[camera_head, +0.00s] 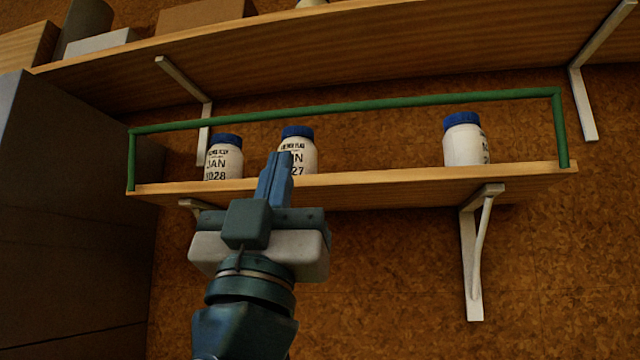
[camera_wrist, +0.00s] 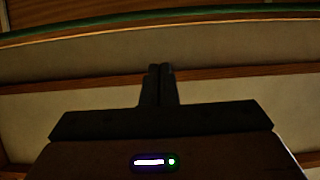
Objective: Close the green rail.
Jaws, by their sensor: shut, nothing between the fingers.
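The green rail (camera_head: 345,108) runs along the front of the lower shelf (camera_head: 370,185), above the bottles' lids. Its two end posts come down to the shelf's left and right ends. The rail also crosses the top of the wrist view (camera_wrist: 160,17) as a green bar. My gripper (camera_head: 281,158) is shut and empty, pointing up in front of the shelf, left of its middle. Its tips overlap the middle bottle in the head view and lie below the rail. In the wrist view the closed fingers (camera_wrist: 160,70) are apart from the green bar.
Three white bottles with blue lids stand on the lower shelf: left (camera_head: 223,160), middle (camera_head: 300,150) and right (camera_head: 463,143). An upper shelf (camera_head: 350,40) hangs above. White brackets (camera_head: 470,260) support the shelves. A dark cabinet (camera_head: 70,220) stands at left.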

